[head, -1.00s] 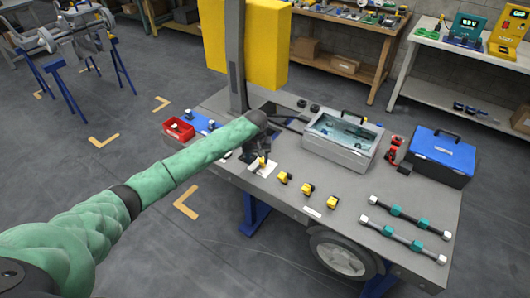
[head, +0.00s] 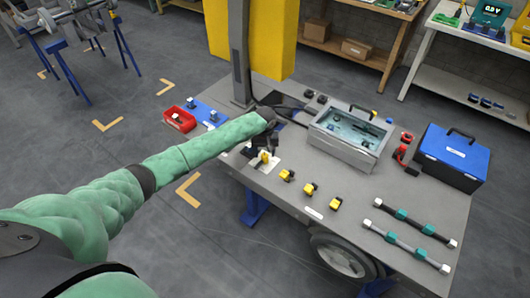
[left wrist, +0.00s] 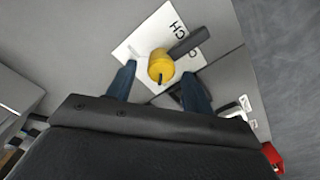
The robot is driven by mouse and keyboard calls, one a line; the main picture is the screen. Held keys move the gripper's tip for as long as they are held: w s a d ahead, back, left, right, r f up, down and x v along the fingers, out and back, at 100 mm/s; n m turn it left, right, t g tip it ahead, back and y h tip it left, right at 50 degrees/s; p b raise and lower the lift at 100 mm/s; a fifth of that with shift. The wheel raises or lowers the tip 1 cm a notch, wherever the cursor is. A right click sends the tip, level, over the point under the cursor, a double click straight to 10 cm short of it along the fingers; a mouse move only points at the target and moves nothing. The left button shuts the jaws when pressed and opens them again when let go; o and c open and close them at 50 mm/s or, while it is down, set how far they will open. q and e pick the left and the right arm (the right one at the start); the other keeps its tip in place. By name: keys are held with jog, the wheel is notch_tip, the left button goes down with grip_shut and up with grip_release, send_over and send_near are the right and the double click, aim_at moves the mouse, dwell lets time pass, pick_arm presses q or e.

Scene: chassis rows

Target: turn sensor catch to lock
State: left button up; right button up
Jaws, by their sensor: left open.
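The sensor catch is a yellow round knob (left wrist: 160,66) with a dark lever that points up and to the right in the left wrist view. It sits on a white card with printed letters (left wrist: 138,44), partly hidden by the knob and lever. In the head view the catch (head: 264,157) is a small yellow spot at the table's near left side. My left gripper (left wrist: 158,88) is open, one blue finger on each side of the knob. I cannot tell whether either finger touches it. In the head view this gripper (head: 264,147) is over the card. My right gripper is not in view.
Several yellow-and-black parts (head: 310,189) stand in a row right of the catch. A grey case (head: 340,154) and blue toolbox (head: 453,160) stand farther right. A red bin (head: 180,120) is at the left.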

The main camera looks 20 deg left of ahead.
pick_arm(q)
jog(key=shift+s+f, duration=0.2)
jog(key=shift+f, duration=0.3)
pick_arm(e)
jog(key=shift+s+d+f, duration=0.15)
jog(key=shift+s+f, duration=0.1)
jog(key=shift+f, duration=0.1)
pick_arm(q)
jog(key=shift+f, duration=0.1)
jog(key=c, duration=1)
jog(key=shift+o, duration=0.2)
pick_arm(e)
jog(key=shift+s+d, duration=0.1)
